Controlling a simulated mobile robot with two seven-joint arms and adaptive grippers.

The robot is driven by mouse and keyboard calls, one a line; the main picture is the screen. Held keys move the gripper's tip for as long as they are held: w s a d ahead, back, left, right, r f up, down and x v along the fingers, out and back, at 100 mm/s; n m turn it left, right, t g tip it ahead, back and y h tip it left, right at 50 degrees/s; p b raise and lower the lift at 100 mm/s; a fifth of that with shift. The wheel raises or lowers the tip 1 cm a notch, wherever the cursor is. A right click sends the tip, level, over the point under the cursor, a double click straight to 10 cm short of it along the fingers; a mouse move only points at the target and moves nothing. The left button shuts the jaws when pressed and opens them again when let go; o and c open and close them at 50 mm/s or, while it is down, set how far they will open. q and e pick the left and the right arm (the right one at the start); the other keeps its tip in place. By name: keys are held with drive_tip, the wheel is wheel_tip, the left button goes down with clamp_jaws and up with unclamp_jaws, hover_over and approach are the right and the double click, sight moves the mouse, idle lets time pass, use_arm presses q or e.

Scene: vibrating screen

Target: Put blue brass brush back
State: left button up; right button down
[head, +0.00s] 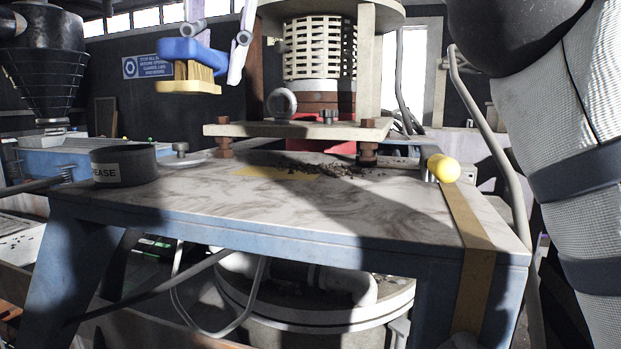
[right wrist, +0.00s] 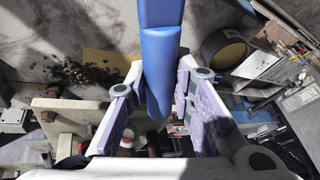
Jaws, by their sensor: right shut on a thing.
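The blue brush (head: 190,52) with yellow bristles (head: 188,76) hangs in the air above the left part of the table in the head view, bristles facing down. My right gripper (head: 214,48) is at its right side, shut on it, with its fingers partly cut off by the top edge. In the right wrist view the blue handle (right wrist: 160,45) runs between the two pale fingers of my right gripper (right wrist: 160,78). The brush head is out of that view. My left gripper is not in view.
The metal table (head: 330,215) bears a dark grease tin (head: 122,166) at left and a yellow patch (head: 262,172) with dark debris (head: 335,170). The screen machine's plate (head: 300,129) stands on bolts behind it. A yellow knob (head: 444,168) sits at the right edge. The table's front is clear.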

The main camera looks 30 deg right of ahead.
drive_tip(key=d+f, duration=0.3)
drive_tip(key=d, duration=0.1)
drive_tip(key=w+d+f, duration=0.1)
drive_tip(key=d+f, duration=0.2)
drive_tip(key=f, duration=0.1)
drive_tip(key=d+f, duration=0.4)
drive_tip(key=shift+w+d+f, duration=0.15)
drive_tip(key=shift+w+d, duration=0.1)
drive_tip(key=shift+d, duration=0.05)
drive_tip(key=shift+f, duration=0.25)
drive_tip(key=shift+f, duration=0.1)
drive_tip(key=c, duration=1.8)
unclamp_jaws()
drive_tip(key=shift+f, duration=0.1)
drive_tip(key=o, duration=0.4)
